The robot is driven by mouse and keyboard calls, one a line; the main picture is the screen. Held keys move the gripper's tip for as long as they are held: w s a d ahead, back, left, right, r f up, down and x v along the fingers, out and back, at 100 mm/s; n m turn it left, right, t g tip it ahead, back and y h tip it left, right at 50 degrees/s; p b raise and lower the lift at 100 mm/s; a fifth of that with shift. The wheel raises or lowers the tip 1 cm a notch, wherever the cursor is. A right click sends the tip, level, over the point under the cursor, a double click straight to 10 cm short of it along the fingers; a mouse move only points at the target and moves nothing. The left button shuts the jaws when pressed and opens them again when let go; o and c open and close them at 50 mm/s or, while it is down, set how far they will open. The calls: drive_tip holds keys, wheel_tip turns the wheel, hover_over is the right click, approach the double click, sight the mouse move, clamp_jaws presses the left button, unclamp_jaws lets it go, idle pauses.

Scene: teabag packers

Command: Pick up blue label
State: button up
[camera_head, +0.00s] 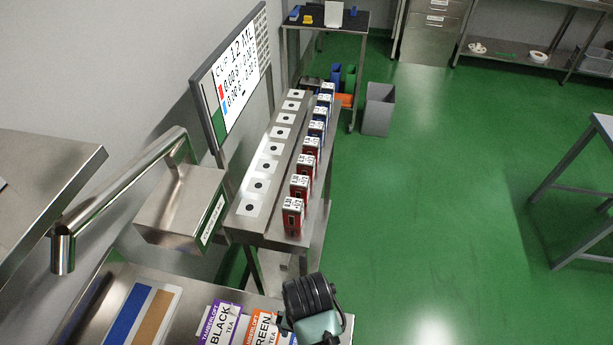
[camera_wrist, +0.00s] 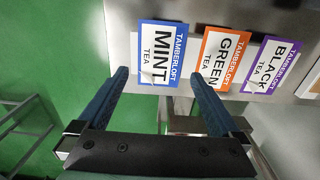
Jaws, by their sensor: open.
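The blue label (camera_wrist: 162,54), a flat card reading "MINT TEA", lies on a steel table in the wrist view, ahead of my gripper. In the head view my arm hides most of it. My gripper (camera_wrist: 157,78) is open, with its two blue fingers apart and nothing between them. The label lies just past the fingertips, between their lines and apart from them. The orange label (camera_wrist: 222,58), reading "GREEN TEA", lies to its right. The purple label (camera_wrist: 272,66), reading "BLACK TEA", lies further right. Both also show at the bottom of the head view, purple (camera_head: 220,323) and orange (camera_head: 262,327).
A steel bench (camera_head: 262,233) holds a row of red and blue tea boxes beyond the table. A screen (camera_head: 232,80) and a steel hopper box (camera_head: 180,212) stand at the left.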

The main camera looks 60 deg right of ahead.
drive_tip(key=shift+a+f+p, duration=0.15)
drive_tip(key=shift+f+p, duration=0.2)
drive_tip(key=shift+f, duration=1)
drive_tip(key=shift+a+f+p, duration=0.1)
drive_tip(key=shift+f+p, duration=0.2)
drive_tip(key=shift+f, duration=1)
drive_tip(key=c, duration=0.9)
